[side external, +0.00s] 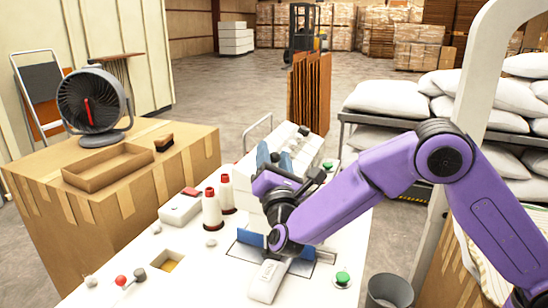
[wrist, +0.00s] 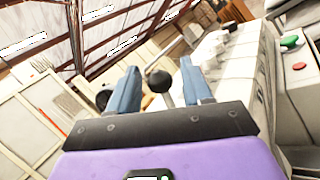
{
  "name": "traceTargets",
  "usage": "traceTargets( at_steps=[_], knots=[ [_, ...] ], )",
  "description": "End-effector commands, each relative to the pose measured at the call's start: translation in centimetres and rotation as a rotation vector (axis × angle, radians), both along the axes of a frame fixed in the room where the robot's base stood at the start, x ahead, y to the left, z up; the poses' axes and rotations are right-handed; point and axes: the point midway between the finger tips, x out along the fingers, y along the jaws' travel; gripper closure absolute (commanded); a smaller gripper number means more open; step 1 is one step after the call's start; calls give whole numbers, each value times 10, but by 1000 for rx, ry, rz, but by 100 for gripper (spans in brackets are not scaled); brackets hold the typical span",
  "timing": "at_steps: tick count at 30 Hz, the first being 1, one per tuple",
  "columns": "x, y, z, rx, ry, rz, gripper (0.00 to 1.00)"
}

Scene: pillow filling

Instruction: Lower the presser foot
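A lever with a dark ball knob (wrist: 160,80) on a short grey rod shows in the wrist view. It appears between the two blue fingers of my gripper (wrist: 157,92), with gaps on both sides; I cannot tell how deep it sits between them. My gripper is open and holds nothing. In the side external view my gripper (side external: 282,158) is raised over the white sewing table, beside the white sewing machine (side external: 312,150). My wrist and arm cover part of the machine there. The presser foot itself cannot be made out.
Red-topped thread cones (side external: 211,208) and a white box with a red switch (side external: 181,207) stand left of my arm. Knobbed levers (side external: 139,274) and a green button (side external: 342,279) are at the near edge. A cardboard box with a fan (side external: 94,105) stands left.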

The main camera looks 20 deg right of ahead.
Motion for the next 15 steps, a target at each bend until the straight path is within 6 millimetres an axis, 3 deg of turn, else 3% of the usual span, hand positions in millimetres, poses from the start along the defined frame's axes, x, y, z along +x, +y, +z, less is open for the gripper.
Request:
traceTargets(
  at_steps=[10,15],
  knots=[
    [-2,0,0,0,-1,-1,50],
    [-18,7,-6,-3,1,2,50]
  ],
)
